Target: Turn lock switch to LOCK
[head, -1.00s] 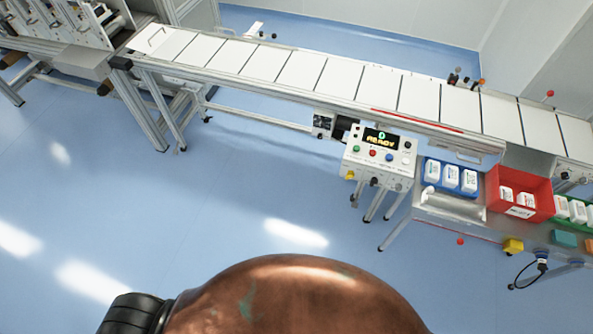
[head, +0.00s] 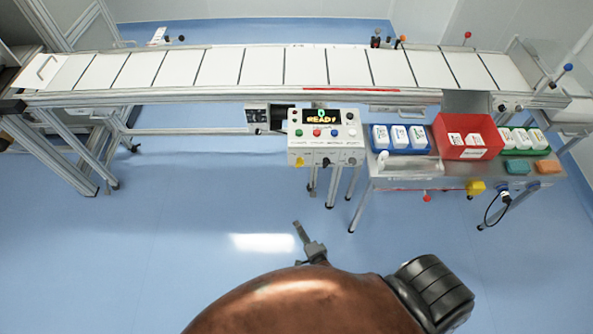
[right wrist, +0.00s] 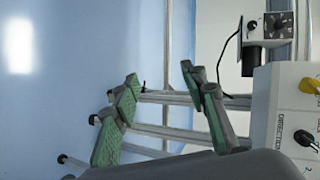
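The control box (head: 326,143) stands under the conveyor's front edge, with a lit READY display, coloured buttons and knobs. A yellow knob (head: 299,161) and a black knob (head: 326,162) sit on its lower front. I cannot tell which control is the lock switch; labels are too small in the head view. In the right wrist view the box (right wrist: 262,115) is at the right edge, with a yellow knob (right wrist: 310,86) and a black knob (right wrist: 304,138) near the word DIRECTION. My right gripper (head: 299,228) is below and apart from the box; its green-padded fingers (right wrist: 165,98) are open and empty.
The conveyor (head: 260,68) with white panels spans the back. Right of the box, a steel table (head: 405,181) bears a blue bin (head: 408,150), a red bin (head: 468,152) and a green tray (head: 526,152). The blue floor (head: 170,220) in front is clear.

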